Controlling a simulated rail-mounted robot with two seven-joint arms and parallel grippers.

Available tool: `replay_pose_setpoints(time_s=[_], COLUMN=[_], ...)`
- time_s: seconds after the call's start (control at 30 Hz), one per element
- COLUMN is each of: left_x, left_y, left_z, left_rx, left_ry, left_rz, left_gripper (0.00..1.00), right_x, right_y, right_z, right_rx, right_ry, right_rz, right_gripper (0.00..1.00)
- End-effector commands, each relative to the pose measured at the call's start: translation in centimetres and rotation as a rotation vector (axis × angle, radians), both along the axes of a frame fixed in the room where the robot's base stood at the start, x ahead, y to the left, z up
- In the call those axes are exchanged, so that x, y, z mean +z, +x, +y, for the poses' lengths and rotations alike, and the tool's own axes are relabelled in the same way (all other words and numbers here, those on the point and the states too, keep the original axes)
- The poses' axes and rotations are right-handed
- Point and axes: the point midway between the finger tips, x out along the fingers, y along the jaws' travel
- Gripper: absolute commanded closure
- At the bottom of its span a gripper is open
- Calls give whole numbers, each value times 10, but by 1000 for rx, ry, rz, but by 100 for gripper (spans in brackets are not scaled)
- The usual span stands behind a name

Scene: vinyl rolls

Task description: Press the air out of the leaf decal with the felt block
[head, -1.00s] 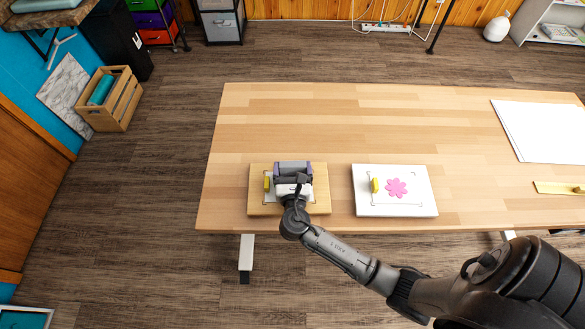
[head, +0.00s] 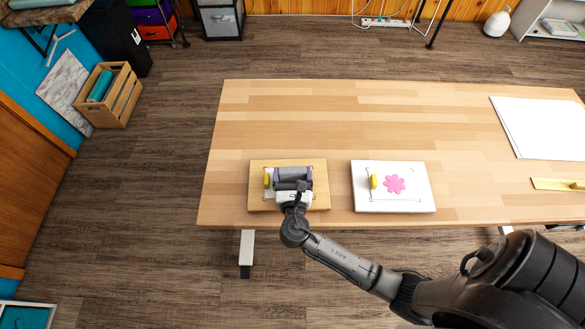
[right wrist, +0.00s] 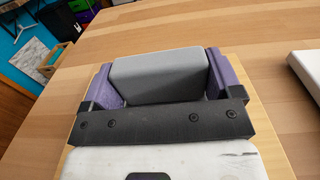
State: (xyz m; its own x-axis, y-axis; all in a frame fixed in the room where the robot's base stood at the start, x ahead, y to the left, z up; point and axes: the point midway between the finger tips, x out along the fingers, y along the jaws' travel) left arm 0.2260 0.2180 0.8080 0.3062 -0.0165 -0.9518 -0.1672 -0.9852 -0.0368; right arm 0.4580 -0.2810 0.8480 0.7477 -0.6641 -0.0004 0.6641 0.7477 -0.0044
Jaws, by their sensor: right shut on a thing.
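My right gripper (head: 293,180) is over the left wooden board (head: 258,200) near the table's front edge. In the right wrist view, its two purple fingers (right wrist: 161,80) are shut on the sides of a grey block (right wrist: 158,76), the felt block. The block is low over the board; I cannot tell whether it touches the sheet there. The leaf decal does not show; the block and gripper cover the middle of that board. My left gripper is not in view.
A yellow piece (head: 267,180) is on the wooden board, left of the gripper. To the right is a white board (head: 424,200) with a pink flower decal (head: 394,184) and another yellow piece (head: 373,181). White sheets (head: 545,125) lie far right. The table's back is clear.

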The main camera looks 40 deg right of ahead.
Motion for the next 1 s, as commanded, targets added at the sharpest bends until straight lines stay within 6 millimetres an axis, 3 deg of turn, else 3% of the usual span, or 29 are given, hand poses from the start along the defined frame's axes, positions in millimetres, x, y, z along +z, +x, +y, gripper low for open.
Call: replay_pose_setpoints(time_s=[1.0], left_x=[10], left_y=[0], left_z=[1], left_rx=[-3], left_ry=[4], left_rz=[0], left_gripper=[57], right_x=[0], right_y=[-29], right_z=[25], right_rx=[-1], right_ry=[1], right_rz=[-1], right_gripper=[58])
